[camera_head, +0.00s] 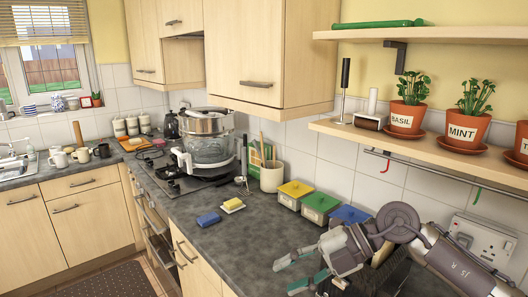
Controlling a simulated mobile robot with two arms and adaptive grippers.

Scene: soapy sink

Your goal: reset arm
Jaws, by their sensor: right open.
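My right arm comes in from the lower right. Its gripper (286,277) points left over the front part of the dark countertop (190,262), with its grey and teal fingers spread and nothing between them. It is apart from a blue sponge (208,219) and from a yellow sponge (232,203) on a small white dish, both farther back on the counter. My left gripper is not in view.
Tubs with yellow (296,188), green (321,201) and blue (351,214) lids stand along the wall close behind my right arm. A shelf with potted herbs (408,115) hangs above it. A glass steamer (208,148) stands on the hob. Counter left of the gripper is clear.

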